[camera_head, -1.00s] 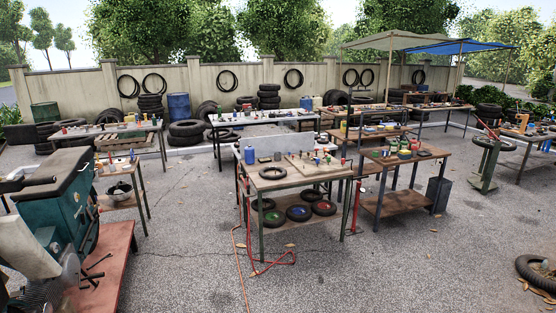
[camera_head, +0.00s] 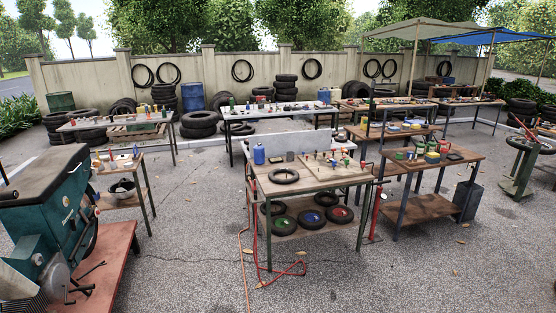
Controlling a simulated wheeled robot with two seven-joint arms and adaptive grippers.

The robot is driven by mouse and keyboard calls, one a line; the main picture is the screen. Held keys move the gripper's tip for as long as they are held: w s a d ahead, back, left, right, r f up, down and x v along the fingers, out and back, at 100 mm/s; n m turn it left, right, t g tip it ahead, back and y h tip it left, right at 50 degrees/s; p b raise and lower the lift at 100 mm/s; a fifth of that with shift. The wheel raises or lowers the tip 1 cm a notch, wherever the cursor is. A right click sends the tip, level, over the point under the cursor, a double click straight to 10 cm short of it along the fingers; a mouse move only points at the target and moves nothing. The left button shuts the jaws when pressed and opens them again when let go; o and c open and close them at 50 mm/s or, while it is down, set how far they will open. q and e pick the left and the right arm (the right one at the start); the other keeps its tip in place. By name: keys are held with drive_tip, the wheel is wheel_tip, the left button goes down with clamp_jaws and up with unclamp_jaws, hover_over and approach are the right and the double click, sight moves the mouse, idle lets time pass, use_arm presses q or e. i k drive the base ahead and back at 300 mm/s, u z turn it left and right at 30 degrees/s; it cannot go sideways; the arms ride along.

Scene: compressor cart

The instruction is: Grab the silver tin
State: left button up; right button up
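No tin is clearly silver at this size. A small dark grey tin-like cylinder (camera_head: 290,156) stands on the middle table (camera_head: 318,183), just right of a blue can (camera_head: 259,154); I cannot tell if it is the silver tin. Many small items on the other tables are too small to identify. Neither of my grippers is in view.
A green compressor cart (camera_head: 55,215) stands close at left. A tyre lies on the middle table, with several below. A red hose (camera_head: 285,272) lies on the ground by its legs. A small table (camera_head: 122,165) stands at left. Open asphalt (camera_head: 190,235) lies between cart and middle table.

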sight(290, 155)
drive_tip(key=u, duration=0.65)
drive_tip(key=i, duration=1.9)
drive_tip(key=u, duration=0.55)
drive_tip(key=i, duration=2)
drive_tip(key=z, duration=0.5)
drive_tip(key=i, duration=1.9)
drive_tip(key=z, duration=0.75)
